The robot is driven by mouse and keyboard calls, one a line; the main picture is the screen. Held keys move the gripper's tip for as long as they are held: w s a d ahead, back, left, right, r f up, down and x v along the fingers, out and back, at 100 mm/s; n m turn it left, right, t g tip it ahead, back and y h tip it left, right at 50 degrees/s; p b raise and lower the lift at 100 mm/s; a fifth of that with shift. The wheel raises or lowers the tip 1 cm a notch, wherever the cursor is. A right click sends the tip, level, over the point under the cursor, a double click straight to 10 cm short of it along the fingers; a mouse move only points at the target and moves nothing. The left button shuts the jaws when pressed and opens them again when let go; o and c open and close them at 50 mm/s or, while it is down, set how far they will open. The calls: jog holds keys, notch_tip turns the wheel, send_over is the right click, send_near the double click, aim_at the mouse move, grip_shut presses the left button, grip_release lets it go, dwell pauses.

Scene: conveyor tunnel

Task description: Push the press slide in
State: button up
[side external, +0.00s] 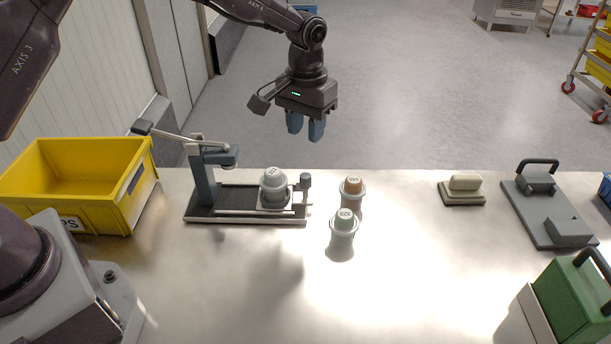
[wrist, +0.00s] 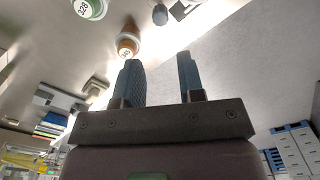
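The press (side external: 204,180) stands at the left of the bench, with a dark column, a head and a raised lever. Its slide (side external: 296,207) sits on rails out to the right of the head. A grey cup with a round cap (side external: 273,188) stands on the slide, clear of the head. A dark upright knob (side external: 306,181) is at the slide's right end. A grey knob-like piece at the top of the wrist view (wrist: 160,15) may be this knob. My gripper (side external: 305,137) hangs above and behind the slide, touching nothing. Its blue fingers are apart and empty in the wrist view (wrist: 161,75).
An orange-capped cup (side external: 352,191) and a green-capped cup (side external: 343,230) stand just right of the slide. A yellow bin (side external: 128,207) is left of the press. A cream-topped block (side external: 464,186), a grey fixture (side external: 550,215) and a green case (side external: 570,300) are at right. The front middle is clear.

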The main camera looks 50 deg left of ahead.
aim_at(306, 175)
notch_tip(306, 175, down, 12)
jog(key=shift+f, duration=0.1)
dwell(0.4)
